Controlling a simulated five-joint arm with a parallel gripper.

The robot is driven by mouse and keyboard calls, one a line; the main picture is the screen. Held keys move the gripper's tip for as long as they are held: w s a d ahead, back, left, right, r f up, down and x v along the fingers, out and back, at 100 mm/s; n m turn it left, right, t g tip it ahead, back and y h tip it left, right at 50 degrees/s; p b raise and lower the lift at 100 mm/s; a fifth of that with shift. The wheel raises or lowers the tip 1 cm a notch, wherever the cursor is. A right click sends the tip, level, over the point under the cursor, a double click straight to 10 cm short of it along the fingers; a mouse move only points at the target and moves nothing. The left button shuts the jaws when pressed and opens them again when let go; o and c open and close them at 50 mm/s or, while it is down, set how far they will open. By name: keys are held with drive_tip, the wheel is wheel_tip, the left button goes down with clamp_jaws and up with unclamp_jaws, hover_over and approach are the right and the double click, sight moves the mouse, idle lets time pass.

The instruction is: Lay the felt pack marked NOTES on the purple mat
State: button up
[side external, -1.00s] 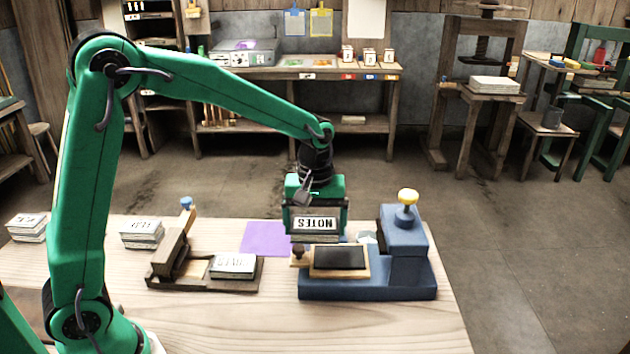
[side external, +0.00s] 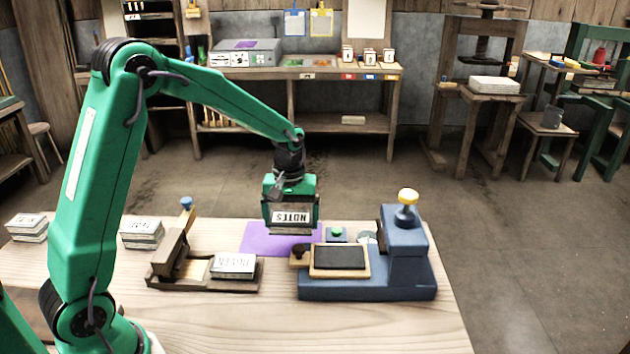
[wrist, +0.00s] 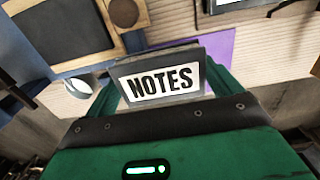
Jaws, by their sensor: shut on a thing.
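The felt pack marked NOTES (side external: 292,217) is a grey stack with a white label, read upside down in the side view. My gripper (side external: 291,212) is shut on it and holds it over the right part of the purple mat (side external: 262,238). In the wrist view the pack (wrist: 161,82) sits between my green fingers, label toward the camera. A strip of the purple mat (wrist: 221,50) shows behind it. The pack appears a little above the mat; the exact gap is hard to tell. The pack and gripper hide part of the mat.
A blue press (side external: 405,275) with a dark pad stands right of the mat. A small block with a green button (side external: 337,233) is behind it. A wooden stamping stand (side external: 175,258) holding another pack (side external: 234,264) is front left. More packs (side external: 142,233) lie farther left.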

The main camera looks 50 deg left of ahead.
hover_over(282, 239)
wheel_tip(282, 239, down, 4)
drive_tip(key=shift+w+a+f, duration=0.1)
drive_tip(key=shift+a, duration=0.05)
drive_tip(key=shift+f, duration=2)
drive_tip(key=shift+f, duration=0.1)
drive_tip(key=o, duration=0.8)
drive_tip(key=shift+c, duration=0.2)
wheel_tip(282, 239, up, 12)
